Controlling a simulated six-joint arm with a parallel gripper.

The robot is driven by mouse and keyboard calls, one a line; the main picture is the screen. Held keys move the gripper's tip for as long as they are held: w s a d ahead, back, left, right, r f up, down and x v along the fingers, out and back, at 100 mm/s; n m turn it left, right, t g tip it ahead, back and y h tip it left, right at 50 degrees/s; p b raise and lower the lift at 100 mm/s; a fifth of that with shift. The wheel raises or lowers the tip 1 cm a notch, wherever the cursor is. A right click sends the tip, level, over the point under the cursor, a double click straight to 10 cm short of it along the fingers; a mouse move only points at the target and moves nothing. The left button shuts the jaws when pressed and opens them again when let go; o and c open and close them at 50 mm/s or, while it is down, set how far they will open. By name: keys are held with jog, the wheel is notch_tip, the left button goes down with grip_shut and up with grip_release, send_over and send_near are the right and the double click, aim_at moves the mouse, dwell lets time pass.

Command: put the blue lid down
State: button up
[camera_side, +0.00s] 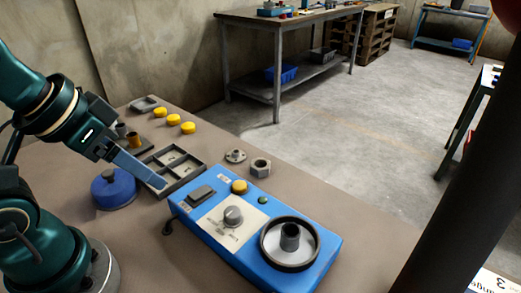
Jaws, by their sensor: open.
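The blue lid (114,193) is a round, dark blue piece with a small dark knob on top. It rests on the brown table at the left, beside the compartment tray. My gripper (150,177) is open, above and to the right of the lid, and appears apart from it. One long finger points down and right toward the tray's near edge; the other finger is hard to make out. The blue blaster machine (222,252) stands to the right, with a round, dark-rimmed drum (264,254) on top, uncovered, with a grey post in its middle.
A dark compartment tray (194,172) lies close to my gripper. Several yellow round pieces (173,120) sit behind it. A flanged part (236,156) and a hex nut (260,168) lie behind the machine. A dark pillar fills the right foreground.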

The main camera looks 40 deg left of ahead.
jog(key=shift+d+m, duration=0.2)
jog(key=shift+m, duration=0.1)
jog(key=m+g+y, duration=0.6)
jog(key=m+y, duration=0.6)
jog(key=m, duration=0.4)
send_near(110, 176)
jog(key=a, duration=0.3)
jog(key=shift+w+a+f+m+y, duration=0.1)
jog(key=shift+f+m+y, duration=0.05)
jog(key=shift+f+y, duration=0.15)
jog(key=shift+a+f+m+y, duration=0.15)
jog(key=shift+f+y, duration=0.05)
jog(key=shift+f, duration=0.25)
jog(key=shift+s+f+m+y, duration=0.25)
jog(key=shift+f+m+y, duration=0.05)
jog(key=shift+f+m, duration=0.35)
jog(key=shift+x, duration=2.35)
